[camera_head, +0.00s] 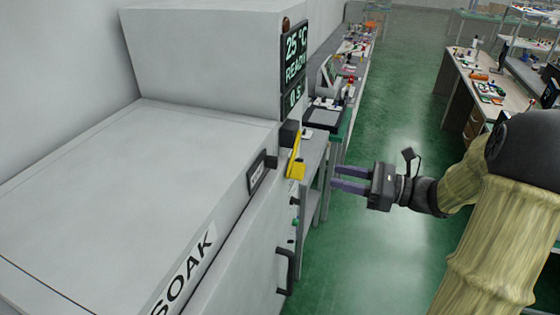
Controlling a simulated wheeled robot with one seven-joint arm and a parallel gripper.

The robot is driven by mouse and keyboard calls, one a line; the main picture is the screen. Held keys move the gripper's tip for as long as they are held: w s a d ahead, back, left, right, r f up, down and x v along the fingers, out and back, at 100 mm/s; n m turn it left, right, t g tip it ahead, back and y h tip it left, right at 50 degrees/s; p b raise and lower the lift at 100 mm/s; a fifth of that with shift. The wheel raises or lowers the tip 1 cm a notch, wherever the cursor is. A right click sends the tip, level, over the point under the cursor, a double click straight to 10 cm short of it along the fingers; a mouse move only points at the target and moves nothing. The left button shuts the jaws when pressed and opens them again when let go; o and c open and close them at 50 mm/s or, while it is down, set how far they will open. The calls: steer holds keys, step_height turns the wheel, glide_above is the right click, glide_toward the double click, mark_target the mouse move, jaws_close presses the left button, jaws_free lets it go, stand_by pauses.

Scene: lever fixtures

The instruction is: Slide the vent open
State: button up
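A yellow handle (295,160) sticks out from the front of a large pale grey machine (205,50), just below its display. A dark block (289,133) sits right behind the handle. A small framed plate (257,173) is on the front edge to the left; its lettering is too small to read. I cannot tell for sure which part is the vent or how far it is open. My gripper (334,177) is to the right of the yellow handle, apart from it. Its two purple fingers point left toward the machine, with a gap between them and nothing held.
The display (295,57) reads 25 °C and READY. A black pull handle (286,270) projects lower on the machine's front. A grey bench (313,160) stands close behind the fingers. Green floor (385,120) is clear between it and the desks (490,95) at the right.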

mark_target(277, 163)
steer(key=p+x, duration=0.4)
steer(key=x, duration=1)
steer(key=shift+a+p, duration=0.2)
steer(key=shift+p, duration=0.2)
steer(key=shift+w+a, duration=0.2)
steer(key=shift+a, duration=0.25)
steer(key=shift+c, duration=0.3)
jaws_close()
